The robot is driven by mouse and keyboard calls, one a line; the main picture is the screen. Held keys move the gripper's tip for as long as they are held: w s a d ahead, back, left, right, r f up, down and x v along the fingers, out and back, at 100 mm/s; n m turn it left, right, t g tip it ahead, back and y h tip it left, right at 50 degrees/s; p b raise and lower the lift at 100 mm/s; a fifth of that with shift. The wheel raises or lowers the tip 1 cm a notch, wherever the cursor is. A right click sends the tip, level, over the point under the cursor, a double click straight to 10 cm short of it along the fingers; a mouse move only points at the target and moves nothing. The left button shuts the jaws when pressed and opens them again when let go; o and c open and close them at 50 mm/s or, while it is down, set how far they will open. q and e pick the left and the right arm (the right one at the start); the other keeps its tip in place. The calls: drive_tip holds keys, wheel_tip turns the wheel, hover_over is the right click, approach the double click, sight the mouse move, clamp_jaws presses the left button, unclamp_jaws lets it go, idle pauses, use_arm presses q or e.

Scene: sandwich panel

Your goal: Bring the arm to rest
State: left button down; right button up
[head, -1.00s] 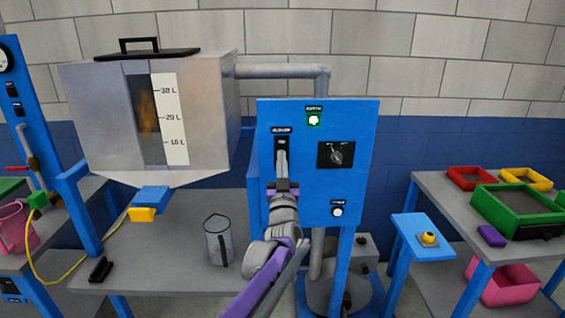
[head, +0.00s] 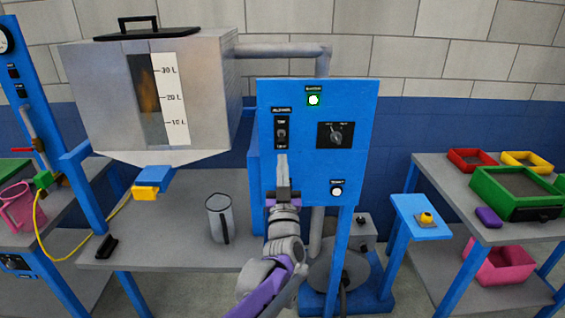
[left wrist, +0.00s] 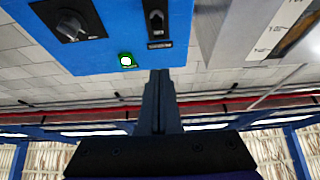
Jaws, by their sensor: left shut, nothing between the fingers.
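My left gripper (head: 282,168) is shut and empty. It points up in front of the blue panel (head: 357,103), below the toggle switch (head: 281,133). In the left wrist view the closed fingers (left wrist: 158,100) point toward the panel (left wrist: 110,30), with the switch (left wrist: 156,18) and the lit green lamp (left wrist: 127,61) beyond the tips. In the head view the green lamp (head: 314,100) is lit, the rotary knob (head: 336,135) is on the right of the panel, and a white button (head: 337,192) is low on it. My right gripper is not in view.
A metal hopper (head: 110,90) with a level scale hangs at left above a grey table (head: 175,215) with a metal jug (head: 219,218). A blue stand (head: 412,207) with a yellow button and a bench with coloured trays (head: 515,190) are at right.

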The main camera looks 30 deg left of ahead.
use_arm(q)
drive_tip(key=s+d+f+m+g+h+p, duration=0.35)
drive_tip(key=s+d+f+m+h, duration=0.3)
drive_tip(key=d+f+h, duration=0.4)
drive_tip(key=s+d+f+g, duration=0.1)
drive_tip(key=s+f+g, duration=0.2)
drive_tip(key=s, duration=0.4)
drive_tip(key=s+d+f+g+h+p, duration=0.1)
drive_tip(key=s+f+g, duration=0.3)
drive_tip(key=s, duration=0.4)
drive_tip(key=s+d+f+g+p, duration=0.1)
drive_tip(key=s+d+f+g, duration=0.2)
drive_tip(key=s, duration=0.5)
wheel_tip(320, 180, down, 2)
drive_tip(key=shift+f+g, duration=0.25)
drive_tip(key=shift+g, duration=0.3)
drive_tip(key=shift+d+h, duration=0.15)
drive_tip(key=shift+h, duration=0.1)
